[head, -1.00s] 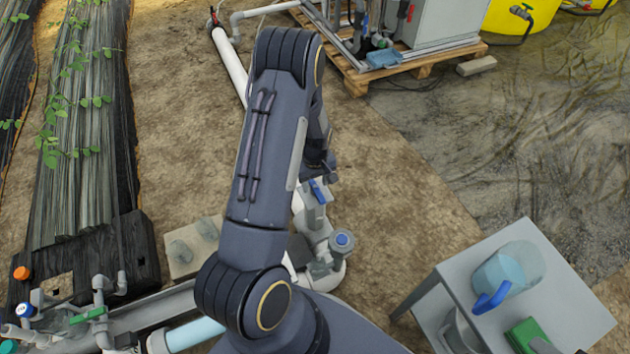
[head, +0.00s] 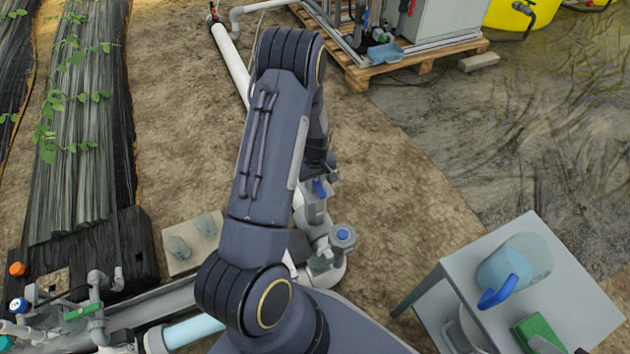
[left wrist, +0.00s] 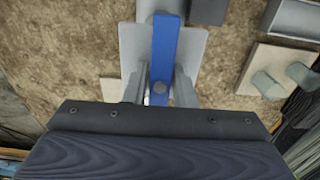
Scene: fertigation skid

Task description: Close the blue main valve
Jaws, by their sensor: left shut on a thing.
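The blue main valve's handle (left wrist: 166,42) is a flat blue lever seen lengthwise in the left wrist view, over a light grey valve body. In the head view a small part of the blue handle (head: 319,188) shows beside my forearm, on the grey valve on the white pipe. My left gripper (left wrist: 162,78) has its two grey fingers on either side of the lever, shut on it. In the head view my own arm hides most of that gripper and the handle. My right gripper is in neither view.
A grey fitting with a round blue top (head: 342,236) stands just below the valve. A grey table (head: 575,290) with a blue-handled jug (head: 505,275) is at the lower right. Pipes with small valves (head: 95,312) lie lower left. Bare soil (head: 400,190) lies right of the valve.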

